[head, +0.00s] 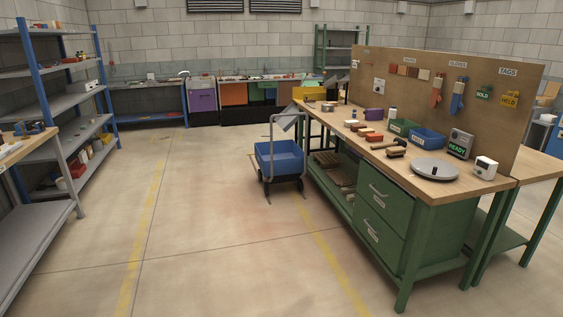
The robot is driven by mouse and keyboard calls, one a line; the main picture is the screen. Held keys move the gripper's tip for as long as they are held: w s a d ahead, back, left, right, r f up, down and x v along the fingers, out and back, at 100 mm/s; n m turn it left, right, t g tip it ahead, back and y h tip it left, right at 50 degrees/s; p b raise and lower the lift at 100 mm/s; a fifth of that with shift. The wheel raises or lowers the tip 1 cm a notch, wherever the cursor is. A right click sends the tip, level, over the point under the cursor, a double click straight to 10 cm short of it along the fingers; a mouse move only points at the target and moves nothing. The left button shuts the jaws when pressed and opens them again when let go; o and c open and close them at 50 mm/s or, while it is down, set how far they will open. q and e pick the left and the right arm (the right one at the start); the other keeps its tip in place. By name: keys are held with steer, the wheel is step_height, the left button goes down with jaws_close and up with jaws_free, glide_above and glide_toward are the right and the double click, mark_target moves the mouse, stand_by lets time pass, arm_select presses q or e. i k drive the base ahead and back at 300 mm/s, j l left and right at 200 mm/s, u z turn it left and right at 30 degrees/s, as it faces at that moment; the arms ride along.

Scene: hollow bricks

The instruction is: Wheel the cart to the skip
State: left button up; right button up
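The cart (279,160) has a blue tub, a grey tubular push handle and dark wheels. It stands on the floor in the middle distance, close to the left side of the green workbench. The tub looks empty from here, though its bottom is only partly visible. I cannot pick out a skip for certain. Neither of my grippers is in view.
The workbench (425,188) with green drawers and a pegboard (440,85) fills the right side. Blue-post shelving (42,75) and a grey-topped shelf unit (35,235) line the left.

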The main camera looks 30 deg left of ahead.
mark_target(283, 161)
steer(key=i+j+u, duration=0.75)
steer(key=i, duration=0.25)
steer(key=i+u, duration=0.4)
steer(key=i, duration=2.3)
steer(key=i+j+z, duration=0.15)
steer(key=i+z, duration=0.2)
steer(key=i, duration=0.15)
steer(key=i+j+z, duration=0.25)
steer(key=i+z, duration=0.15)
steer(key=i+j+z, duration=0.65)
steer(key=i+j, duration=0.25)
steer(key=i, duration=0.35)
